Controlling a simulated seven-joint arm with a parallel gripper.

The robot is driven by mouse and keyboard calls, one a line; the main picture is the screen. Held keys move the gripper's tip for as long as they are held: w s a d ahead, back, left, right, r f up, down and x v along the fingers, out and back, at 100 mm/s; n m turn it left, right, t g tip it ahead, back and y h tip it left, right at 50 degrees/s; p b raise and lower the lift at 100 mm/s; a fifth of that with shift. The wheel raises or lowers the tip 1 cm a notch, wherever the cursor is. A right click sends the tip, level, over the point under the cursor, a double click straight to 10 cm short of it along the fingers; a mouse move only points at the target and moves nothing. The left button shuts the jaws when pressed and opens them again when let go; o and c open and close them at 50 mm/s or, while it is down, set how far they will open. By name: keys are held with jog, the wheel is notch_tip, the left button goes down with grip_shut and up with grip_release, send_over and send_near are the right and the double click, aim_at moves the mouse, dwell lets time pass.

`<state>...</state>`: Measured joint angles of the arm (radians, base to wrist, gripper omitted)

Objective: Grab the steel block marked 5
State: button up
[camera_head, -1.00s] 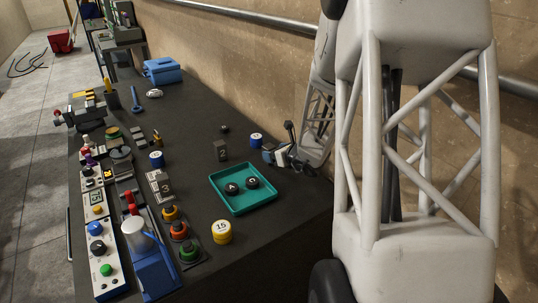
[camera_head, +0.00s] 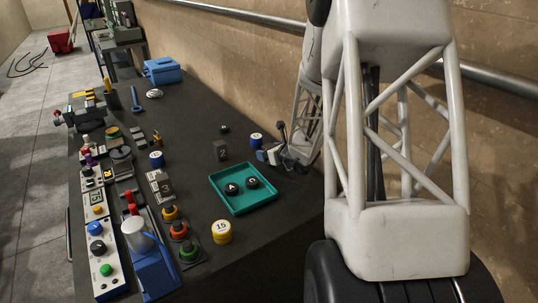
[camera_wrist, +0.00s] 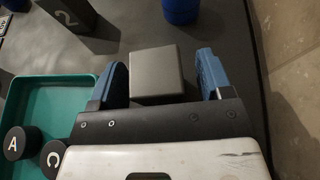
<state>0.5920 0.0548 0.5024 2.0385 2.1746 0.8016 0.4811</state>
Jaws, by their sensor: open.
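A plain grey steel block (camera_wrist: 157,72) is between the two blue fingers of my gripper (camera_wrist: 162,80) in the wrist view.
A teal tray (camera_head: 222,203) holds black discs, including A (camera_wrist: 14,143) and C (camera_wrist: 53,158). A blue cylinder (camera_wrist: 180,10) stands beyond the grey block.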

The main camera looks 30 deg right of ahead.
aim_at(269, 146)
grip_shut()
jog(key=shift+r, duration=0.1)
jog(key=shift+r, duration=0.15)
dwell(0.4)
jog(key=shift+r, duration=0.75)
notch_tip(269, 146, up, 2)
jog(key=shift+r, duration=0.1)
jog(key=s+a, duration=0.2)
jog(key=s, duration=0.2)
jog(key=s+a, duration=0.2)
jog(key=s, duration=0.3)
jog(key=s+a+r, duration=0.1)
jog(key=s+a, duration=0.1)
jog(key=s, duration=0.3)
jog(key=shift+s+a, duration=0.2)
jog(key=shift+a, duration=0.2)
